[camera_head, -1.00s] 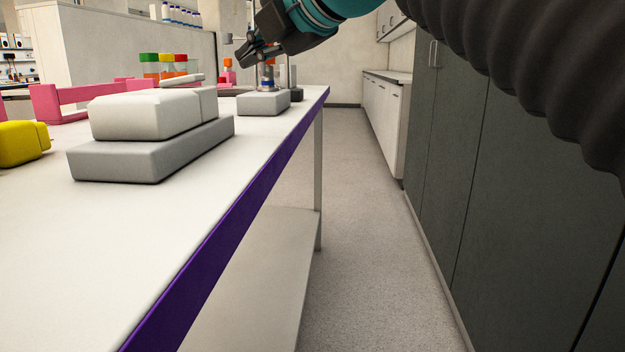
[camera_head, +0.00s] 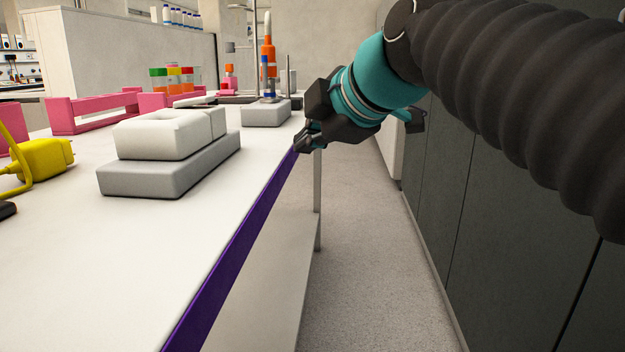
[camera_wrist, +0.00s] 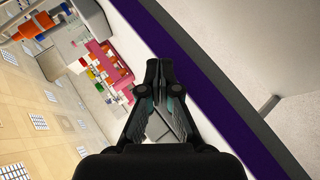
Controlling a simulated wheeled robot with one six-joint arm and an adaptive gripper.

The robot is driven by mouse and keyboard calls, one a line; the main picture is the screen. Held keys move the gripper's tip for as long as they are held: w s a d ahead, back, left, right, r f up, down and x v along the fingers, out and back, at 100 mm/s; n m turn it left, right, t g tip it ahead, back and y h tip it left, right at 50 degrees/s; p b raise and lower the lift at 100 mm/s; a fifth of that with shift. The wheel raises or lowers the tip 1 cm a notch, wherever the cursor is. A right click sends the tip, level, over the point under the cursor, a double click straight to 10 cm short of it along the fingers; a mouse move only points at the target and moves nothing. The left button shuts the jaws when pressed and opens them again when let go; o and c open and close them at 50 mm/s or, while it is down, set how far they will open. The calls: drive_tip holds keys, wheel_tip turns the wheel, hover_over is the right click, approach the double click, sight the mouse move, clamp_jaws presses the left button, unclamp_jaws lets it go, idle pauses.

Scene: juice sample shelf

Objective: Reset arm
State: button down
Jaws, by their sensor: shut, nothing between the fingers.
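My gripper (camera_head: 301,142) is black, on a teal and black wrist.
A white box on a grey base (camera_head: 165,178) stands on the bench. A small grey stand (camera_head: 265,114) with an orange and blue piece is farther back. A yellow item (camera_head: 45,160) and pink racks (camera_head: 90,112) are at left. The aisle floor (camera_head: 350,260) is clear; dark cabinets (camera_head: 480,200) line the right.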

drive_tip(key=s+d+f+m+g+h+p, duration=0.1)
drive_tip(key=s+d+f+m+h+p, duration=0.1)
drive_tip(key=s+d+f+m, duration=0.3)
drive_tip(key=s+d+f+m+g+h+p, duration=0.1)
drive_tip(key=s+d+f+m+h+p, duration=0.1)
drive_tip(key=s+d+f+m, duration=0.3)
drive_tip(key=s+d+f+m+g+h+p, duration=0.2)
drive_tip(key=s+d+f+m, duration=0.3)
drive_tip(key=f+m, duration=0.6)
wheel_tip(320, 180, down, 4)
drive_tip(key=shift+s+d+r+p, duration=0.2)
drive_tip(key=shift+d+r+p, duration=0.05)
drive_tip(key=shift+d+p, duration=0.35)
